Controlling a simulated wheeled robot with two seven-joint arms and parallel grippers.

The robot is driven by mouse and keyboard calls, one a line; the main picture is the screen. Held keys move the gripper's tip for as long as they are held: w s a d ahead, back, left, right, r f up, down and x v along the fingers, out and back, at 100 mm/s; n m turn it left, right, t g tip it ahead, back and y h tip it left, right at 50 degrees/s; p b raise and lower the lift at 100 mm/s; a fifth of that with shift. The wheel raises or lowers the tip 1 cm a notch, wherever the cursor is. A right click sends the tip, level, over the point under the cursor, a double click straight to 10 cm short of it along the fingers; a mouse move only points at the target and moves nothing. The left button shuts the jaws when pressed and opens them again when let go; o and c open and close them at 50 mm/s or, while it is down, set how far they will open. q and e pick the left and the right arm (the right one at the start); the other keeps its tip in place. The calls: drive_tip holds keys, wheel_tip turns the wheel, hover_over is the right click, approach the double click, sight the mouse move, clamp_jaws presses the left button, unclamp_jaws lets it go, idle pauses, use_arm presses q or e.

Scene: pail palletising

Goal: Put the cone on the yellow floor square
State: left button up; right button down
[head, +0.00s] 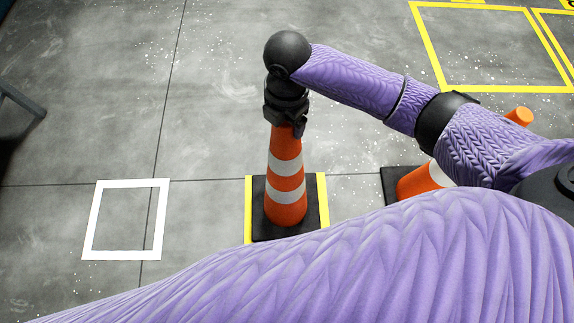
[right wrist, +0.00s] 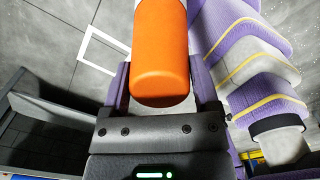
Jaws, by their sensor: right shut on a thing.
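An orange cone (head: 286,185) with white bands and a black base stands upright in the head view. Its base lies within the yellow floor square (head: 324,200), whose border shows at left and right. I cannot tell whether the base touches the floor. My right gripper (head: 285,122) is above the cone, shut on its top. In the right wrist view the cone's orange top (right wrist: 160,55) is between the fingers of my right gripper (right wrist: 160,90). My left gripper is not in view.
A white floor square (head: 125,183) lies empty at the left. Another orange and white cone (head: 418,182) on a black base is at the right, partly behind my arm. Larger yellow floor outlines (head: 490,88) lie at the top right. The floor between the white and yellow squares is clear.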

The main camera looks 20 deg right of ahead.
wheel_tip(320, 180, down, 10)
drive_tip(key=b, duration=0.5)
drive_tip(key=shift+b, duration=0.3)
drive_tip(key=shift+c, duration=1.1)
unclamp_jaws()
drive_tip(key=shift+f, duration=0.1)
drive_tip(key=shift+o, duration=1.1)
drive_tip(key=shift+s, duration=0.1)
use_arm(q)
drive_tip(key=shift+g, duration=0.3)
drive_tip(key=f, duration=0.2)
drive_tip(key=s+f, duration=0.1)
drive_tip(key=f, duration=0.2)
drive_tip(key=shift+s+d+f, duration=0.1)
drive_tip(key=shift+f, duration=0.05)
use_arm(e)
wheel_tip(320, 180, up, 12)
drive_tip(key=p, duration=0.7)
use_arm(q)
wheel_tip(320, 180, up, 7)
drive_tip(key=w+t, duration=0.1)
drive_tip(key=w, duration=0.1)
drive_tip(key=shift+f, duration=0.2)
